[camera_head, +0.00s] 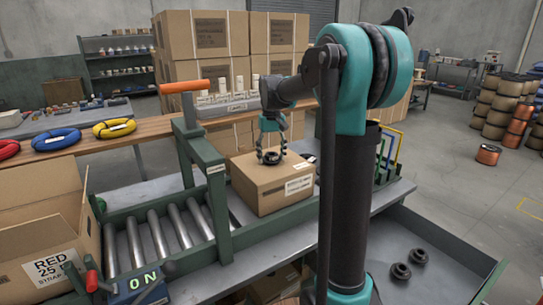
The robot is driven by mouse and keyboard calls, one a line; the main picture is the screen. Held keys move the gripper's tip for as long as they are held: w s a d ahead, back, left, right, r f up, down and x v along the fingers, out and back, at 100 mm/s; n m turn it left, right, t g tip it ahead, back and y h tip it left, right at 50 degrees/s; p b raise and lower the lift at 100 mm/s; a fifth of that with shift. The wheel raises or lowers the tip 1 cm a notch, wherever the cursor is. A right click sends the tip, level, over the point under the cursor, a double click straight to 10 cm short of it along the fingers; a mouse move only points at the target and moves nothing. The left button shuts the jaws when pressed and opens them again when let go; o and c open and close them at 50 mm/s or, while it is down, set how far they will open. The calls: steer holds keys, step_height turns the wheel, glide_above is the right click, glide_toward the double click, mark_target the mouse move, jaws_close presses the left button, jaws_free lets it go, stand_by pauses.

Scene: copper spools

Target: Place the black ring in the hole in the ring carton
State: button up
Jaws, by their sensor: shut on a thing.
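My gripper (271,152) points down over the top of the brown ring carton (262,197), its fingers shut on a black ring (271,158). The ring is at or just above the carton's top face. I cannot tell whether it touches the carton. The hole in the carton is not visible; the ring and fingers cover the middle of the top. The carton sits closed on the bench, with white labels on its side and top edge.
Two more black rings (418,256) lie in the grey tray at lower right. A roller conveyor (157,236) with a green frame and an orange-handled post (185,86) stands left of the carton. An open carton (40,215) is at far left. Coloured coils (56,139) lie on a shelf behind.

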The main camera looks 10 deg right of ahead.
mark_target(272, 154)
steer(key=shift+f, duration=0.1)
steer(key=o, duration=1)
step_height(272, 154, up, 12)
steer(key=shift+r, duration=0.2)
